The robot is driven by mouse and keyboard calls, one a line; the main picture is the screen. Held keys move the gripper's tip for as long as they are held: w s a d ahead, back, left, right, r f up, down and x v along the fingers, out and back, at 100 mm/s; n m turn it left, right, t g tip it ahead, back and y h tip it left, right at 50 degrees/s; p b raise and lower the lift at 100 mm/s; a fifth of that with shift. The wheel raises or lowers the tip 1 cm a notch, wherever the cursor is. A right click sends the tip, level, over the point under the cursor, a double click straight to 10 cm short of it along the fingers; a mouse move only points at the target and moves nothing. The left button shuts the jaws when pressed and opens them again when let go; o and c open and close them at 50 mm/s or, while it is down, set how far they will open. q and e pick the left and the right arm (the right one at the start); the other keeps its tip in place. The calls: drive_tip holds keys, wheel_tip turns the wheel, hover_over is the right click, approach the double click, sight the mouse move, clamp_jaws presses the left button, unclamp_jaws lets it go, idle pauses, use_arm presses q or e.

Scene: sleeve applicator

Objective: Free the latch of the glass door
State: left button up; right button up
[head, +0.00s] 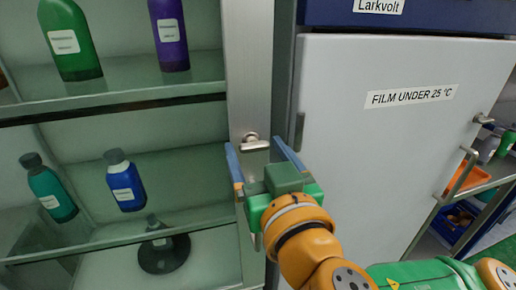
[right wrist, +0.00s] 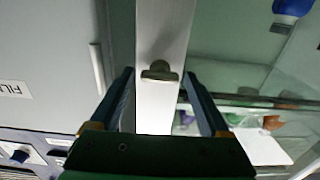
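The latch (head: 254,143) is a small metal turn handle on the light metal frame (head: 248,70) of the glass-fronted cabinet. Its grip lies roughly level across the frame. In the right wrist view the latch (right wrist: 160,72) shows as a short bar on a round base. My right gripper (head: 254,146) is open, with one blue finger on each side of the latch. In the right wrist view the fingers (right wrist: 159,76) stand apart from the latch with gaps on both sides. Whether the tips reach its depth is hard to tell. My left gripper is out of view.
Behind the glass, shelves hold a green bottle (head: 70,40), a purple bottle (head: 169,34), a teal bottle (head: 49,188) and a blue bottle (head: 125,182). A grey fridge-like door (head: 385,130) labelled "FILM UNDER 25 °C" stands close on the right. A side rack (head: 485,180) is farther right.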

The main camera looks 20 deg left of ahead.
drive_tip(key=c, duration=1.1)
drive_tip(key=shift+n, duration=0.3)
drive_tip(key=n+b, duration=0.1)
drive_tip(key=n, duration=0.2)
drive_tip(key=shift+f+b, duration=0.15)
drive_tip(key=shift+b, duration=0.25)
drive_tip(key=n+b, duration=0.1)
drive_tip(key=n, duration=0.3)
drive_tip(key=shift+n, duration=0.3)
drive_tip(key=n+b, duration=0.1)
drive_tip(key=n, duration=0.8)
drive_tip(key=shift+b, duration=0.3)
drive_tip(key=shift+n, duration=0.5)
